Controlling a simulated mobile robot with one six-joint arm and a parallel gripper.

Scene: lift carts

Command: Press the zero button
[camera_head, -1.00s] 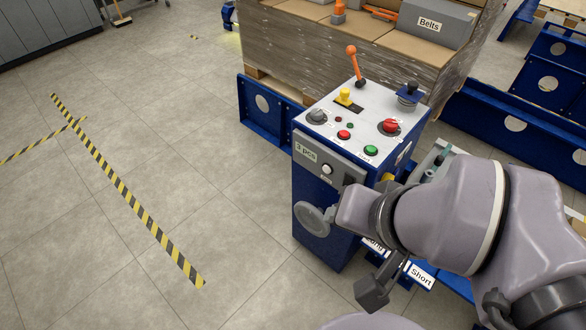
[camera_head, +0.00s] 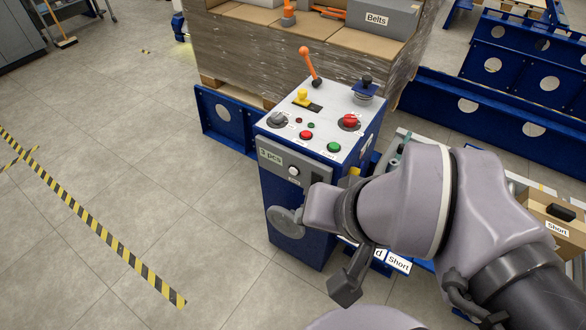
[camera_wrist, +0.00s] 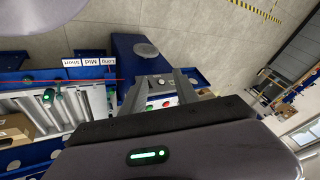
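The blue control stand (camera_head: 290,210) stands near the middle of the head view. Its pale sloped top carries a red button (camera_head: 306,134), a green button (camera_head: 334,147), a larger red knob and levers. Its front panel has a display (camera_head: 271,155) reading "3 pcs" and a round white button (camera_head: 294,171); the small label there is unreadable. My arm covers the stand's right side, and my gripper's fingers are not clear in that view. In the wrist view my gripper (camera_wrist: 160,76) has its two grey fingers apart, with nothing seen held. The stand's top shows beyond them.
A grey round disc (camera_head: 285,216) is on the stand's lower front. A wrapped pallet with cartons (camera_head: 362,45) and a "Belts" box (camera_head: 382,20) stands behind it. Blue frames (camera_head: 470,106) and a "Short" carton (camera_head: 553,228) are at right. The floor at left is clear.

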